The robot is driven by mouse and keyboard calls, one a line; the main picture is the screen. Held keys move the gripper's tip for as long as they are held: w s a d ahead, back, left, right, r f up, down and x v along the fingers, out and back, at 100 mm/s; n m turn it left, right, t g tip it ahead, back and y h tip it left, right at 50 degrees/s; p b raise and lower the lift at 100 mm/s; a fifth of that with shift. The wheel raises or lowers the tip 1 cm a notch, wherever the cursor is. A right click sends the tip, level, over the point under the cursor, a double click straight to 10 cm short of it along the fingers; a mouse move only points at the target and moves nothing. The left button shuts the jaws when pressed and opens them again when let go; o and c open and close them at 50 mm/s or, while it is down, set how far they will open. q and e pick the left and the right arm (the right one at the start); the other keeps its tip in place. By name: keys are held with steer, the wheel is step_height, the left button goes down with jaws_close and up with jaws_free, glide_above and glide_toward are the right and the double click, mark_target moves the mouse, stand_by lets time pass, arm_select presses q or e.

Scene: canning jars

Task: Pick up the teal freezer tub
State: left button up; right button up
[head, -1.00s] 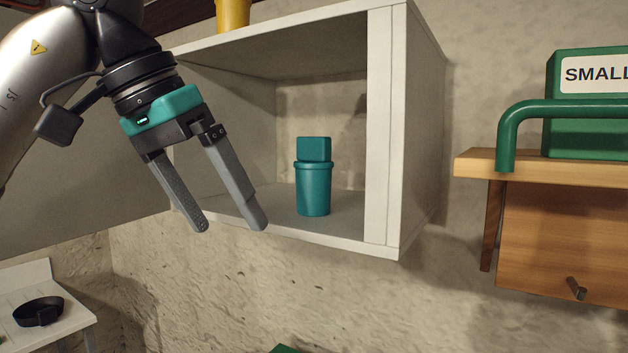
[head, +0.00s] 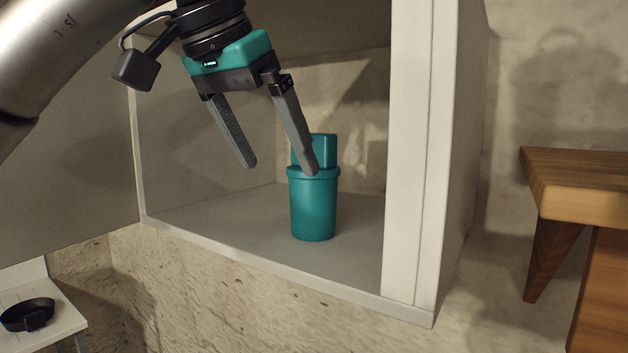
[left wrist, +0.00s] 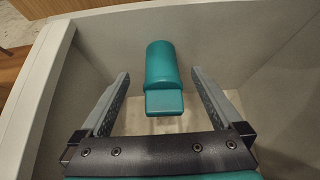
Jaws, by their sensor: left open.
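The teal freezer tub (head: 313,208) stands upright on the cabinet floor, a round body with a wider rim. A teal block (head: 328,150) sits on its top; I cannot tell whether it is part of the tub. My left gripper (head: 282,168) is open and empty, pointing down at the cabinet opening. In the head view its right finger crosses in front of the block and rim. In the left wrist view the tub (left wrist: 161,62) and block show between the two fingers (left wrist: 160,76), with gaps on both sides. My right gripper is out of view.
The white cabinet (head: 408,200) is open at the front, with a thick right wall and a front floor edge. The cabinet floor around the tub looks clear.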

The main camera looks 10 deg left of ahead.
mark_target(299, 170)
arm_select(q)
steer(key=w, duration=0.1)
steer(key=w+d+p, duration=0.1)
steer(key=w, duration=0.1)
steer(key=w+d, duration=0.1)
steer(key=shift+w, duration=0.4)
steer(key=x, duration=0.5)
steer(key=shift+w+p, duration=0.25)
steer(key=shift+p, duration=0.15)
steer(key=shift+d, duration=0.1)
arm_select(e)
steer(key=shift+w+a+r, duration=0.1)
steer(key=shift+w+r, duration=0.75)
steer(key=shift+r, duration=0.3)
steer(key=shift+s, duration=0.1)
arm_select(q)
steer(key=c, duration=1.1)
